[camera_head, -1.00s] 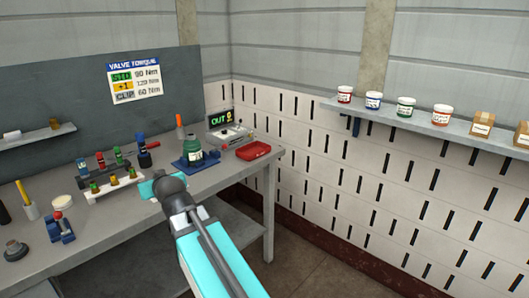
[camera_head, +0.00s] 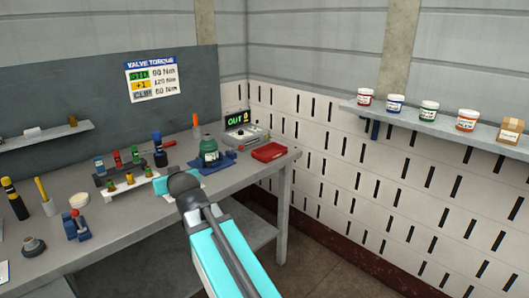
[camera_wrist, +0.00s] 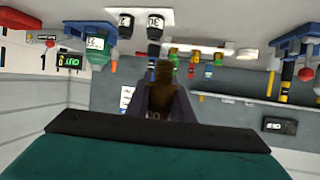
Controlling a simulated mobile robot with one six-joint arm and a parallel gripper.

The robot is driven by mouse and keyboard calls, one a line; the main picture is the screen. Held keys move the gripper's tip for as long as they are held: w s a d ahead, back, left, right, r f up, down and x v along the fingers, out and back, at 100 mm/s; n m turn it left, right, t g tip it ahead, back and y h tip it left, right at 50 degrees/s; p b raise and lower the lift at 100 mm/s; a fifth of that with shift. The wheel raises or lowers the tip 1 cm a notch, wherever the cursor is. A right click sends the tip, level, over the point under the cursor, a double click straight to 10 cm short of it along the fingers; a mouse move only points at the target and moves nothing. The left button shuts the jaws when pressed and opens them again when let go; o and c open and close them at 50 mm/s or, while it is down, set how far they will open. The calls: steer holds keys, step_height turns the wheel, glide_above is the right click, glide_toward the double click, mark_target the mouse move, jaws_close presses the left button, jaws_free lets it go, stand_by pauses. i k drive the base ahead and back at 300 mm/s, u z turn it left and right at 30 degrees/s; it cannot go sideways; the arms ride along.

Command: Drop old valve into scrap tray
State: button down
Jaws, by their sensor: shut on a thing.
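My gripper (camera_wrist: 162,100) is shut on a brownish, brass-coloured piece, which looks like the old valve (camera_wrist: 162,74). It sticks out between the dark fingers in the wrist view, where the scene appears upside down. In the head view my teal arm reaches over the bench's front edge; its wrist hides most of the gripper, and I cannot see the valve there. A red tray (camera_head: 269,152), likely the scrap tray, lies at the bench's right end. It is apart from my gripper, to its right and farther back. I cannot make out its contents.
A green bottle (camera_head: 209,150) on a blue base and a tester with an OUT display (camera_head: 238,119) stand near the tray. A white rack (camera_head: 128,186) with small coloured valves is left of my wrist. A blue fixture (camera_head: 76,225) stands farther left on the bench (camera_head: 120,236).

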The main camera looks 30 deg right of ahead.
mark_target(272, 153)
steer(key=i, duration=0.9)
steer(key=z, duration=0.05)
